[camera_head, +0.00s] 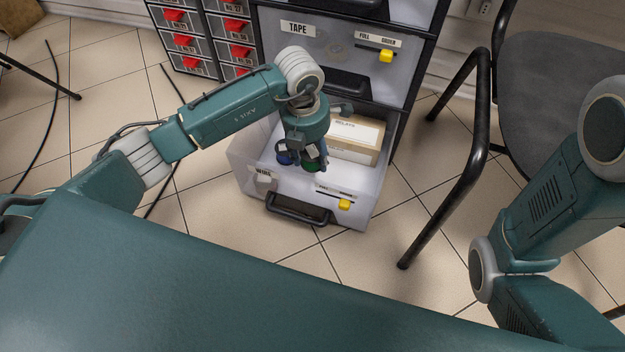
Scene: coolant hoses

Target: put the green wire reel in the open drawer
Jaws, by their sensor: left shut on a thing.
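The open drawer (290,192) is a translucent white bin with a black handle and a label that seems to read "WIRE". It is pulled out at the bottom of the drawer unit. My left gripper (314,160) points down into the drawer opening and is shut on the green wire reel (313,168). The reel is mostly hidden by the fingers, and I cannot tell whether it touches the drawer floor. A blue reel (284,157) is just left of the gripper, partly covered by it. My right arm shows at the right edge, but its gripper is out of view.
A cardboard box (355,138) labelled "RELAYS" fills the drawer's back right part. A closed drawer labelled "TAPE" (335,50) is above. Red-handled small drawers (205,40) stand to the left. A black chair (475,150) stands to the right. The drawer's front part looks free.

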